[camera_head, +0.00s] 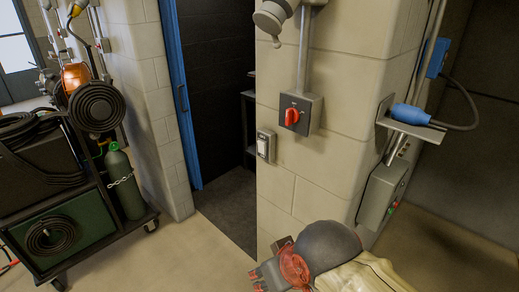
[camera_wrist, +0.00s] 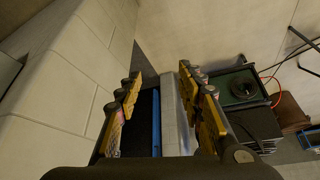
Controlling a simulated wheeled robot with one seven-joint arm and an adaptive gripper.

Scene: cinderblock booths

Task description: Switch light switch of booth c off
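A small pale wall switch (camera_head: 265,146) is mounted on the cinderblock pillar (camera_head: 308,195), beside the dark doorway. Above it to the right is a grey box with a red rotary knob (camera_head: 292,117). I see no booth letter, and I cannot tell the position of the pale switch. My gripper (camera_head: 262,280) is low at the bottom of the head view, in front of the pillar and well below the switch. In the wrist view its two yellow fingers (camera_wrist: 162,98) stand apart with nothing between them. The pale switch does not show in the wrist view.
A cart (camera_head: 75,210) with a green gas cylinder (camera_head: 125,182) and coiled hoses stands at the left. A blue door frame (camera_head: 180,100) edges the open doorway. A shelf with a blue plug (camera_head: 410,114) and a grey box (camera_head: 380,197) jut from the pillar's right side.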

